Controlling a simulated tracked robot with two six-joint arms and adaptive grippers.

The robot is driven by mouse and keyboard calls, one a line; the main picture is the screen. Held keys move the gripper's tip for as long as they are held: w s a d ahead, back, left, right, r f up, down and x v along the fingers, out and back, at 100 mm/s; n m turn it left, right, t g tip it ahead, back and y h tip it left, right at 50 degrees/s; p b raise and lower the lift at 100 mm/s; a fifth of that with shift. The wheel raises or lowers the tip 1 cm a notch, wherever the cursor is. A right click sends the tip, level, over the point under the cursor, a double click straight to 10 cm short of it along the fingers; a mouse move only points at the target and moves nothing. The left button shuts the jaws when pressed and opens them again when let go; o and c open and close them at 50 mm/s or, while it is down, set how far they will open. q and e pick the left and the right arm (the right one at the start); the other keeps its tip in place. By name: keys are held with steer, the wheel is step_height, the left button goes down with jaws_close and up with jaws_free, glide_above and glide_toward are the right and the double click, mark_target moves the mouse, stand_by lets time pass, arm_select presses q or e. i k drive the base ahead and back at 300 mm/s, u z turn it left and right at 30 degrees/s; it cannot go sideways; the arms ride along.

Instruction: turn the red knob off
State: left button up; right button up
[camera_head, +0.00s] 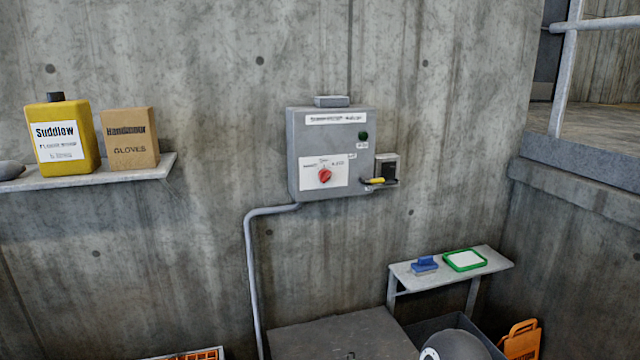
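The red knob (325,175) sits on a white label plate on the lower left of a grey control box (335,118) fixed to the concrete wall. The knob's exact pointer direction is too small to tell. A dark green round button or lamp (363,136) is at the box's upper right. A small black and grey fitting with a yellow-and-black piece (375,181) is at its lower right. Neither of my grippers is in view, and nothing touches the knob.
A shelf (150,174) at left holds a yellow jug (85,130) and a gloves box (143,128). A grey pipe (250,270) runs down from the box. A small table (490,266) at right holds a blue item (425,264) and a green-framed tray (482,254).

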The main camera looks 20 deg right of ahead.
mark_target(325, 175)
steer(key=z, duration=0.1)
steer(key=i, duration=0.9)
steer(key=u, duration=0.05)
